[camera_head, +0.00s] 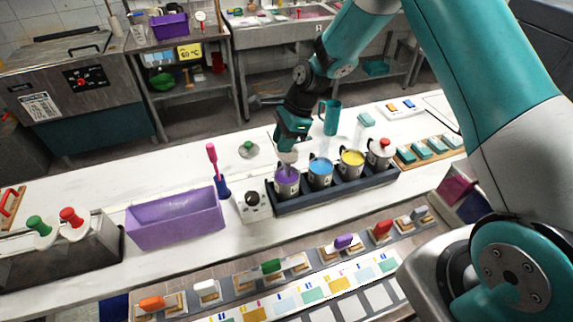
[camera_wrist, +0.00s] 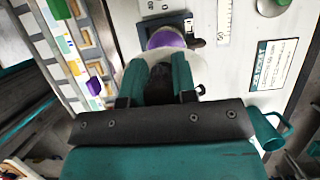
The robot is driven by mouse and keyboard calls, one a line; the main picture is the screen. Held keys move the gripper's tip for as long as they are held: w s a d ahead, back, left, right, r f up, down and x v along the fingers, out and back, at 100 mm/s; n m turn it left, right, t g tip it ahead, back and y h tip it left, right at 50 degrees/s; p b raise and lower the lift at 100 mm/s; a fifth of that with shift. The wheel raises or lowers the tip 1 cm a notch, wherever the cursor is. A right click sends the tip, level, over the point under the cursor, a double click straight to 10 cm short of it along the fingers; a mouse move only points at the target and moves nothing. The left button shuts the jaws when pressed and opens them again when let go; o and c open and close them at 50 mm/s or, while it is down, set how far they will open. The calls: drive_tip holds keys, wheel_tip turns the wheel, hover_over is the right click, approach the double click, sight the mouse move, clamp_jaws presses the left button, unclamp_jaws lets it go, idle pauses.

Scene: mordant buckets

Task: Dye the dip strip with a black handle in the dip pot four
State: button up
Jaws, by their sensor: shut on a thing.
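My gripper (camera_head: 288,148) is shut just above the leftmost pot (camera_head: 287,182), which holds purple dye. In the wrist view, my gripper's fingers (camera_wrist: 172,85) close on a dark thing (camera_wrist: 187,83) that looks like the black handle of the dip strip. Its lower part is hidden, so I cannot tell how deep it reaches. The purple dye (camera_wrist: 165,39) shows beyond the fingers. The dark rack (camera_head: 335,192) also holds a pot of blue dye (camera_head: 320,173), a pot of yellow dye (camera_head: 352,163) and a pot with a red-knobbed lid (camera_head: 380,153). I cannot read the pot numbers.
A purple tub (camera_head: 175,222) and a small pale box with a dark top (camera_head: 254,208) stand left of the rack. A green-knobbed lid (camera_head: 249,149) and a teal jug (camera_head: 330,117) are behind it. Strips with coloured handles, one green (camera_head: 271,267), lie in front.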

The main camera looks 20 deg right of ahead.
wheel_tip(320, 180, down, 8)
drive_tip(key=b, duration=0.5)
drive_tip(key=shift+f, duration=0.2)
idle(0.4)
drive_tip(key=shift+a+r, duration=0.1)
drive_tip(key=shift+r, duration=0.05)
drive_tip(key=shift+a+r, duration=0.1)
drive_tip(key=shift+a, duration=0.1)
drive_tip(key=shift+d, duration=0.15)
idle(0.4)
drive_tip(key=shift+d+f, duration=0.25)
drive_tip(key=shift+d, duration=0.25)
